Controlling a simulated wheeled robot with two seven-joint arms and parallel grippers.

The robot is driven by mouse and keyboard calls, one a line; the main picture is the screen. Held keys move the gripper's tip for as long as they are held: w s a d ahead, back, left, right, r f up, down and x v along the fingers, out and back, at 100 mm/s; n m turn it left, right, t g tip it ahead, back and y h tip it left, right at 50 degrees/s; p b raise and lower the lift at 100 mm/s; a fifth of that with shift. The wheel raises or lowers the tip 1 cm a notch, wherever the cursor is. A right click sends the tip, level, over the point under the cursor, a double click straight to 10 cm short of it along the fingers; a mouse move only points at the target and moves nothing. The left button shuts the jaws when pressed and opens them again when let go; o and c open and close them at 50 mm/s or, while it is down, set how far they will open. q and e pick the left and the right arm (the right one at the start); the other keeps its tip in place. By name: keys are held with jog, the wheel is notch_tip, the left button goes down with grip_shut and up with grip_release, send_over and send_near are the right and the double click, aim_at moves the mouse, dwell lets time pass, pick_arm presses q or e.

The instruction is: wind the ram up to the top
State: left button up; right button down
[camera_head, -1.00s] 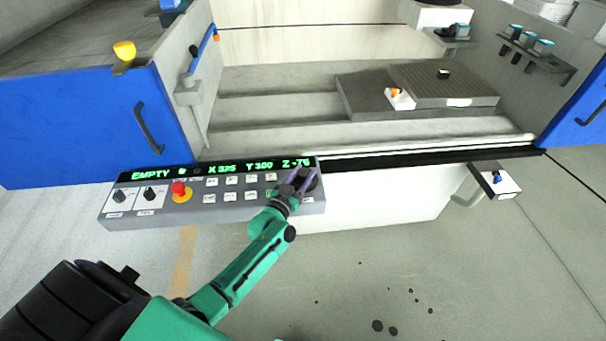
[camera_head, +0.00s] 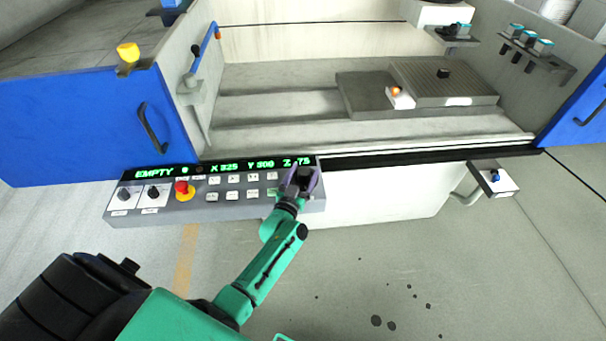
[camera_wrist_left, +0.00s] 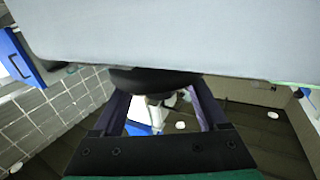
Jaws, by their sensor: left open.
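The control panel (camera_head: 233,208) runs along the machine's front, with a green readout (camera_head: 230,167) showing EMPTY, X 325, Y 300 and a Z value that looks like 75, its sign unclear. A black round knob (camera_head: 305,177) sits at the panel's right end, partly covered by my left gripper (camera_head: 301,184). The purple fingers stand open on either side of the knob. In the left wrist view, the dark knob (camera_wrist_left: 155,80) sits between the spread fingers of the left gripper (camera_wrist_left: 160,100); contact cannot be told. My right gripper is out of view. The ram cannot be made out.
A red stop button (camera_head: 182,187), two dark switches (camera_head: 138,193) and rows of white keys (camera_head: 232,188) share the panel. The open tank holds a grey plate (camera_head: 445,84). A small box with a blue knob (camera_head: 494,178) juts out at right.

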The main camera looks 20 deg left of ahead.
pick_arm(q)
jog(key=s+d, duration=0.1)
jog(key=s, duration=1.3)
jog(key=shift+s+b, duration=0.3)
jog(key=s+d+f+m+g+h, duration=0.15)
jog(key=s+f+g, duration=0.4)
jog(key=f, duration=0.75)
jog(key=s+d+f+m+g+h, duration=0.15)
jog(key=s+f+g, duration=0.4)
jog(key=f, duration=0.75)
jog(key=s+a+f+g, duration=0.2)
jog(key=s+f, duration=0.1)
jog(key=s, duration=0.4)
jog(key=s+a+f+g+y, duration=0.1)
jog(key=s+a+f+g, duration=0.1)
jog(key=s+f, duration=0.2)
jog(key=s+a+f+g, duration=0.2)
jog(key=s+f, duration=0.1)
jog(key=s, duration=0.6)
jog(key=shift+s+a+f+y, duration=0.15)
jog(key=shift+s+f+y, duration=0.15)
jog(key=shift+y, duration=0.1)
